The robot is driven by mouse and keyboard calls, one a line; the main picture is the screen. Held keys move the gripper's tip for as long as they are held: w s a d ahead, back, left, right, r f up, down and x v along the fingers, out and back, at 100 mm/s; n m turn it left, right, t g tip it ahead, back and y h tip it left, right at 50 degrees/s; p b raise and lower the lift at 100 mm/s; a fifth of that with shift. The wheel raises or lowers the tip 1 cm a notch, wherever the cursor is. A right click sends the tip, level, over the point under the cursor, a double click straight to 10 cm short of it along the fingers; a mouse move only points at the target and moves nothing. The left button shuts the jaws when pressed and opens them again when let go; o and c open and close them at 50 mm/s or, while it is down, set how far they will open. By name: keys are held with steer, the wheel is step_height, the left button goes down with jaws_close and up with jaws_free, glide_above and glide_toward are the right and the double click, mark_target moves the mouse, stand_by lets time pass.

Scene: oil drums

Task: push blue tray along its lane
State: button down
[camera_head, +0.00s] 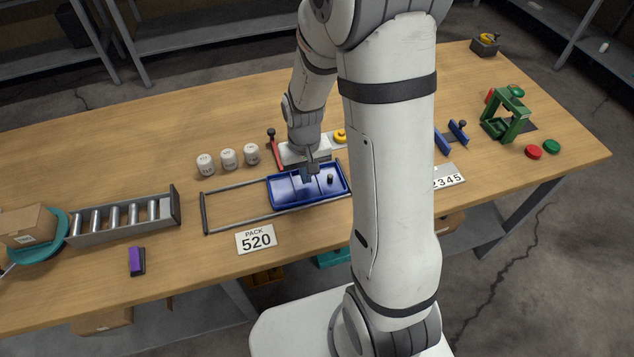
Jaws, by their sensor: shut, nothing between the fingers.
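The blue tray (290,193) sits at the right part of its lane, a flat frame of grey rails (236,222) on the wooden table. A small black object (331,179) stands in the tray's right half. My gripper (306,179) points down over the middle of the tray, shut and empty, with its tips at or inside the tray. I cannot tell whether they touch it. The lane is bare to the left of the tray.
Several white cylinders (229,159) and a red-handled tool (274,150) stand behind the lane. A roller conveyor (125,217) stands left, a purple block (136,261) nearer. A green frame (506,116) stands right.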

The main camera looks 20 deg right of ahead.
mark_target(263, 198)
steer(key=shift+f+b, duration=0.8)
steer(key=shift+f, duration=0.3)
steer(key=shift+r, duration=0.2)
steer(key=shift+a, duration=0.15)
stand_by(0.3)
steer(key=shift+a, duration=1.75)
steer(key=shift+a, duration=0.1)
steer(key=shift+a, duration=1.75)
steer(key=shift+a, duration=0.1)
steer(key=shift+a+b, duration=0.35)
steer(key=shift+a, duration=1.45)
